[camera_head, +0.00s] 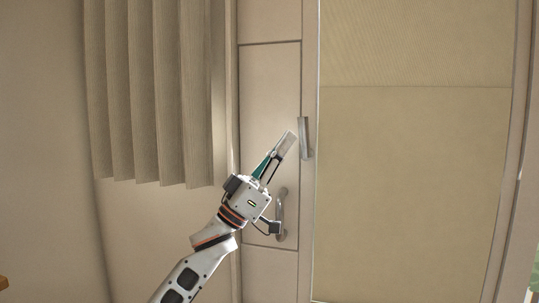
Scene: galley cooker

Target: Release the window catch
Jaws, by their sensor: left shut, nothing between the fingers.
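A grey metal handle (305,138) sits upright on the frame strip between the narrow panel and the wide panel; it looks like the window catch. My left gripper (289,138) is shut and empty. It points up and to the right, with its fingertips just left of the handle; I cannot tell whether they touch it. A second, curved metal handle (281,213) is fixed lower on the narrow panel, partly hidden behind my gripper's body. My right gripper is not in view.
A pleated beige curtain (155,90) hangs at the upper left. The narrow panel (268,80) is behind my gripper, and a wide beige panel (415,180) fills the right side. A small brown edge (3,283) shows at the lower left.

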